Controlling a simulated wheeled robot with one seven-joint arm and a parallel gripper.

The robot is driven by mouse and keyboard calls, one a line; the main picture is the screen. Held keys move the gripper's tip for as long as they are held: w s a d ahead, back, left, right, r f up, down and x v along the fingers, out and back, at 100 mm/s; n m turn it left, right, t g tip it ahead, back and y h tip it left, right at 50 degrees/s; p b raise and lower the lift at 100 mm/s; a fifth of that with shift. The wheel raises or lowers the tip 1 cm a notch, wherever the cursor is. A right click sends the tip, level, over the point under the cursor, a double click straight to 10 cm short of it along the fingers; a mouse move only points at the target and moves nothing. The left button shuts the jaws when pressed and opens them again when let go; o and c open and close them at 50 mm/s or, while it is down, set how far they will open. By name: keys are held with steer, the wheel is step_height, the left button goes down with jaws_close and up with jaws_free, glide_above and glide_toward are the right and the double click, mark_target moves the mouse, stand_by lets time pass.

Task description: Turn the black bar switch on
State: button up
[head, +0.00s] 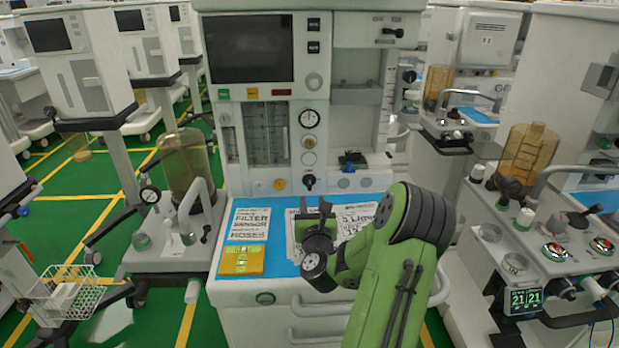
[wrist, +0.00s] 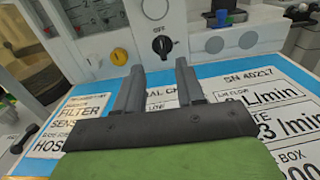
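The black bar switch (wrist: 162,45) is a small dark round knob with a raised bar, on the white front panel of the cart. The word OFF is printed just above it, and its bar looks roughly upright. In the head view the switch (head: 309,181) sits low on the middle cart's panel, below the gauges. My gripper (wrist: 157,70) is open and empty, its two dark fingers apart and pointing at the switch from the front. The fingers are short of the switch and not touching it. In the head view my gripper (head: 314,206) is above the blue worktop.
The blue worktop (head: 270,215) carries printed sheets and a yellow packet (head: 242,260). A glass canister (head: 186,165) stands left; another cart (head: 560,262) is close at right.

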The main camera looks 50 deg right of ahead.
mark_target(310, 180)
steer(key=p+x, duration=0.6)
steer(key=x, duration=0.4)
steer(key=shift+w+d, duration=0.2)
steer(key=shift+d, duration=0.1)
jaws_close()
